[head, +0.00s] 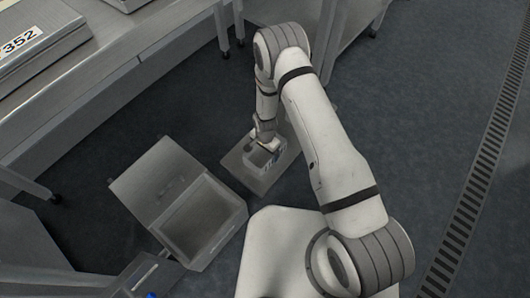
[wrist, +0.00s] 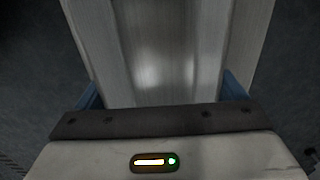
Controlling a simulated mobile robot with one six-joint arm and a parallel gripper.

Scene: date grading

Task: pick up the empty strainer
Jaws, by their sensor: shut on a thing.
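The strainer (head: 258,160) is a small, open-topped grey metal container below the end of my arm in the head view. Its bare metal (wrist: 165,50) fills the middle of the wrist view. My gripper (wrist: 163,92) is shut on it, with a blue finger at each side. In the head view my gripper (head: 266,145) points down at the strainer and partly covers it. The strainer is over a flat grey board (head: 285,178); I cannot tell whether it touches it. Its inside is mostly hidden.
An open grey box (head: 243,220) with its lid raised stands left of the board. A long metal bench (head: 95,95) with a case marked 352 (head: 45,40) is at upper left. A floor grate (head: 480,165) runs along the right. Dark floor between is clear.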

